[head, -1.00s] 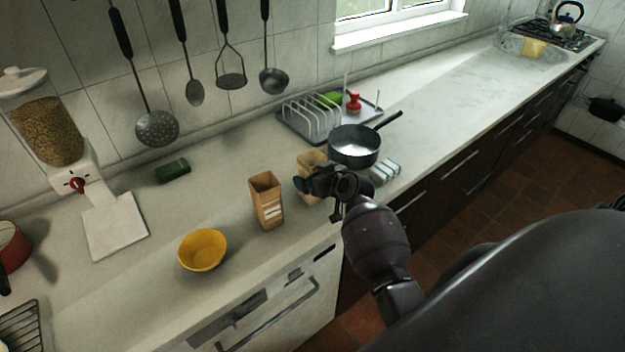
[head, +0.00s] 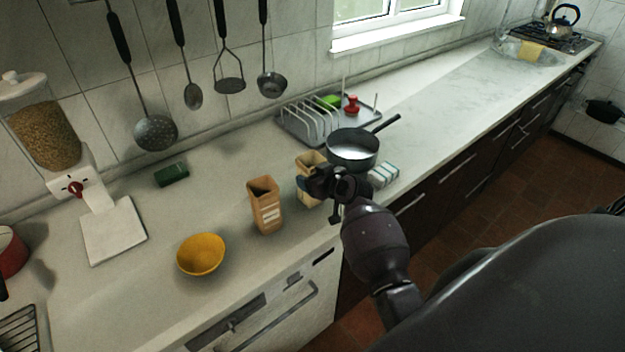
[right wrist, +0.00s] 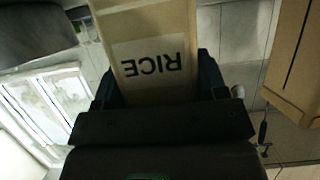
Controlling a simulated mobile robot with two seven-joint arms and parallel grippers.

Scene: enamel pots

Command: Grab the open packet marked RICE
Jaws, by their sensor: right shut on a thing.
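The open packet marked RICE (head: 309,160) is a tan paper packet on the counter, partly hidden behind my right gripper (head: 318,182). Its RICE label faces the camera upside down in the right wrist view (right wrist: 152,62). My right gripper (right wrist: 155,90) is shut on this packet, with a dark finger on each side of it. I cannot tell whether the packet touches the counter. A second, browner open packet (head: 264,206) stands to its left, and its label is too small to read. My left gripper is not in view.
A yellow bowl (head: 201,254) sits left of the packets near the counter's front. A dark saucepan (head: 352,150) stands behind my right gripper, beside a striped cloth (head: 384,174). A dish rack (head: 308,122) is further back.

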